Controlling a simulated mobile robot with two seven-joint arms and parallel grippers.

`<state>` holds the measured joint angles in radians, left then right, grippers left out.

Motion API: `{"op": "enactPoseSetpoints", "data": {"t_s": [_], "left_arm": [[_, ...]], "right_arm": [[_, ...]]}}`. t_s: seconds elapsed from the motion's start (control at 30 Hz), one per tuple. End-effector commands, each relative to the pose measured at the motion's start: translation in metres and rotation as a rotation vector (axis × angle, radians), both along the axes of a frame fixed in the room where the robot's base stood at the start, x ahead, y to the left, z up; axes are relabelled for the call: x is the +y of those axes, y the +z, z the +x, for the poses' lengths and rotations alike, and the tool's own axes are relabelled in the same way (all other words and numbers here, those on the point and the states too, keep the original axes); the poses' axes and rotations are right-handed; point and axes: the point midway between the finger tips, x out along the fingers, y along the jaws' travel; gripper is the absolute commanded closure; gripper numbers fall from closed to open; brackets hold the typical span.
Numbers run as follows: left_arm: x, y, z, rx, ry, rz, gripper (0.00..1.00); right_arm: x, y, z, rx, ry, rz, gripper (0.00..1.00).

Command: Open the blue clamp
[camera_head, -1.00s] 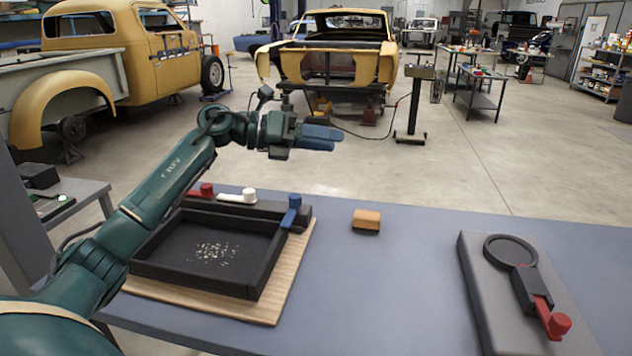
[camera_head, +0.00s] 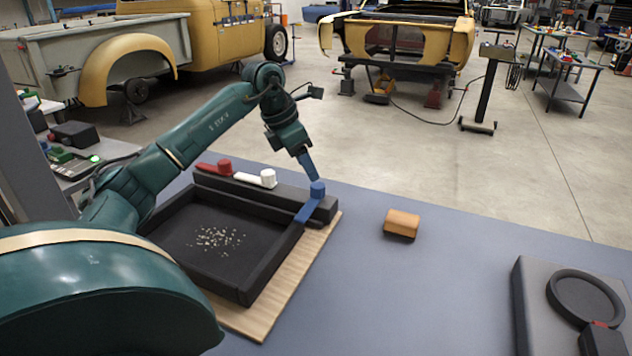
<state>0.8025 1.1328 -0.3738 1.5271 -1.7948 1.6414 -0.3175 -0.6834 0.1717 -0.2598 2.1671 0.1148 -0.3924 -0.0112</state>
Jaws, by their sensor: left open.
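The blue clamp (camera_head: 308,210) sits at the right end of the dark bar along the back of a black tray (camera_head: 262,275). Its round knob stands up and its arm reaches toward the tray's right wall. A red clamp (camera_head: 213,168) and a white clamp (camera_head: 256,179) sit further left on the same bar. My left gripper (camera_head: 312,176) is open and points down, its blue fingertips right at the blue clamp's knob. I cannot tell whether they touch it. My right gripper is out of view.
The tray holds pale crumbs and lies on a wooden board (camera_head: 256,320). An orange-brown block with a dark underside (camera_head: 402,222) lies to the right. A grey slab (camera_head: 536,310) with a dark ring is at far right. The blue-grey tabletop between them is clear.

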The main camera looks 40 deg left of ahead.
Motion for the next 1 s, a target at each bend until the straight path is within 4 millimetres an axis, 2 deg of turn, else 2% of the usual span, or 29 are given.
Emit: {"op": "enactPoseSetpoints", "data": {"t_s": [0.1,0.3,0.43,0.7,1.0], "left_arm": [[-0.005,-0.023,0.008,0.003,0.001,-0.003,0.46],[-0.009,-0.046,0.017,-0.001,0.001,-0.003,0.46],[-0.01,-0.053,0.02,-0.002,0.001,-0.001,0.46],[-0.01,-0.054,0.02,-0.002,0.001,-0.001,0.46],[-0.01,-0.054,0.02,-0.002,0.001,-0.001,0.69]], "right_arm": [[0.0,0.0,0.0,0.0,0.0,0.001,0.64],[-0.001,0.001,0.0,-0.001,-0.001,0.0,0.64],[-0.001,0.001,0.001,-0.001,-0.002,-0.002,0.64],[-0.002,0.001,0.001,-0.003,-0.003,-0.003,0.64],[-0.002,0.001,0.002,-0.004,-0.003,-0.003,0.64]]}}
